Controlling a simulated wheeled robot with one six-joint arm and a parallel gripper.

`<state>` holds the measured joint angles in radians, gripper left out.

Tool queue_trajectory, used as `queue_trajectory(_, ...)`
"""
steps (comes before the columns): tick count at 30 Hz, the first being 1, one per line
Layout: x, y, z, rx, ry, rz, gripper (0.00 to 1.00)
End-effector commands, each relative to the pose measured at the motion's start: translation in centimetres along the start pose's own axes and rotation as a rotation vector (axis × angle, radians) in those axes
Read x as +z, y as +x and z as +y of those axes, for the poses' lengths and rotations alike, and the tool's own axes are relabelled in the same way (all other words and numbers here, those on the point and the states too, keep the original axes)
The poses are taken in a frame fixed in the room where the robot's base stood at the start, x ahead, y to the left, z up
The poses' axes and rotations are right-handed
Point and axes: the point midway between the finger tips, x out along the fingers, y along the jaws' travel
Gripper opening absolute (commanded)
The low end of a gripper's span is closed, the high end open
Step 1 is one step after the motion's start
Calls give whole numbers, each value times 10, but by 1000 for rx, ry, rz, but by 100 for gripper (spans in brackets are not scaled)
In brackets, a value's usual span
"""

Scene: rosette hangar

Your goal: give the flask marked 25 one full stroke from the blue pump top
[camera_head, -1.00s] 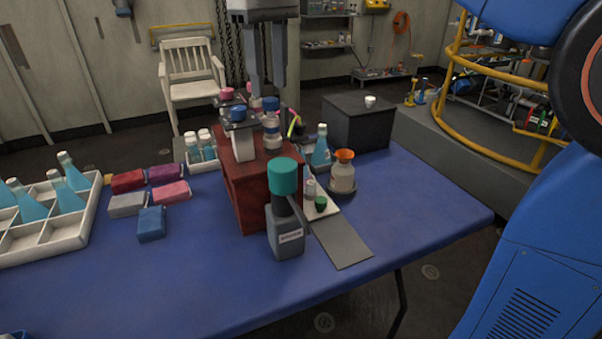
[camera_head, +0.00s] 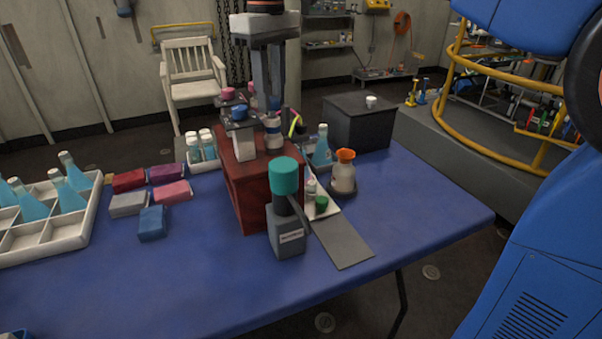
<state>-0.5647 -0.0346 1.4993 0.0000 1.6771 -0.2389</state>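A flask with blue liquid (camera_head: 322,150) stands right of the stand. An orange-topped flask (camera_head: 343,175) stands on a dark round base nearer the front. No number 25 can be read on either flask.
A teal-topped grey dispenser (camera_head: 286,210) stands in front of the stand, beside a grey mat (camera_head: 340,242). A white crate (camera_head: 92,225) of blue flasks and several coloured blocks (camera_head: 152,222) lie left. A black box (camera_head: 360,125) stands behind. The table's right side is clear.

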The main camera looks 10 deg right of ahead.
Motion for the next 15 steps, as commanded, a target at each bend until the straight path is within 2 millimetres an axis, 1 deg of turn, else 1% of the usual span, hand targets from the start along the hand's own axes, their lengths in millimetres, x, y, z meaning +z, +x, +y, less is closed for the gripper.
queue_trajectory(15, 0, -2, 0, 0, 0, 1, 12)
